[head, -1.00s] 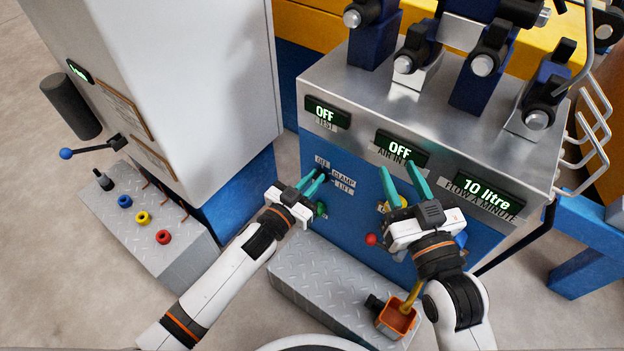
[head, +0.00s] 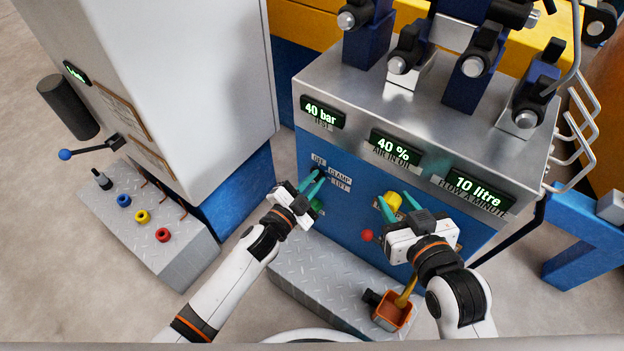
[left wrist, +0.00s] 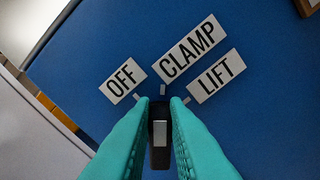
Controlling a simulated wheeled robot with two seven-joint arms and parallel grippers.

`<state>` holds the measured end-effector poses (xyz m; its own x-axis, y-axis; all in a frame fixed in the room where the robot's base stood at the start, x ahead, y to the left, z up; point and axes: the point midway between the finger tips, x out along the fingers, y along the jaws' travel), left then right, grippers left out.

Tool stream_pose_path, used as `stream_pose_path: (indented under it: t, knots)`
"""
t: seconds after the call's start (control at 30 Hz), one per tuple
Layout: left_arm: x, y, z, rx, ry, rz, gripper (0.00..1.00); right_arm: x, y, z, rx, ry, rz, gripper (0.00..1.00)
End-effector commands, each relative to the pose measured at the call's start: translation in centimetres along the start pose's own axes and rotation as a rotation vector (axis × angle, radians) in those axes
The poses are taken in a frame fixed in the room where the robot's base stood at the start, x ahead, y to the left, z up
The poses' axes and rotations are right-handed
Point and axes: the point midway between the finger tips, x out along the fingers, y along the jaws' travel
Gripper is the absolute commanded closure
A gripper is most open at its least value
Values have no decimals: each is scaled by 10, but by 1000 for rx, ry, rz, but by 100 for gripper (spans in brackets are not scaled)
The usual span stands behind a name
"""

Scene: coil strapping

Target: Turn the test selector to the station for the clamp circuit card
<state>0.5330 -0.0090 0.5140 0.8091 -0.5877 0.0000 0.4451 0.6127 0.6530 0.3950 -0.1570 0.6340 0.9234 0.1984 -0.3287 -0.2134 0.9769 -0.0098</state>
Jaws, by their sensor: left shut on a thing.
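The test selector (left wrist: 160,132) is a dark knob with a pale pointer on the blue panel (left wrist: 95,55). My left gripper (head: 312,182) is shut on it, with its teal fingers on both sides. In the left wrist view the knob points straight up at the tick under the CLAMP label (left wrist: 187,53). The OFF label (left wrist: 122,80) is to its left and the LIFT label (left wrist: 215,76) to its right. The test display (head: 322,113) reads 40 bar. My right gripper (head: 398,206) is open in front of the panel by a yellow knob (head: 391,201).
The air in oil display (head: 395,148) reads 40 % and the flow display (head: 478,190) reads 10 litre. A red ball knob (head: 367,235) is left of my right gripper. An orange cup (head: 390,315) stands on the metal step (head: 320,275). A white cabinet (head: 190,80) is at left.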

Motion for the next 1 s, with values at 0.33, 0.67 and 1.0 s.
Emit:
stream_pose_path:
  t: [0.33,0.67,1.0]
  knots:
    - [0,-2,0,73,1,-1,100,0,0,0,0,2,0,64]
    - [0,-2,-1,74,1,-1,100,0,0,0,0,3,0,64]
    - [0,-2,0,74,0,-1,65,0,0,0,0,3,0,64]
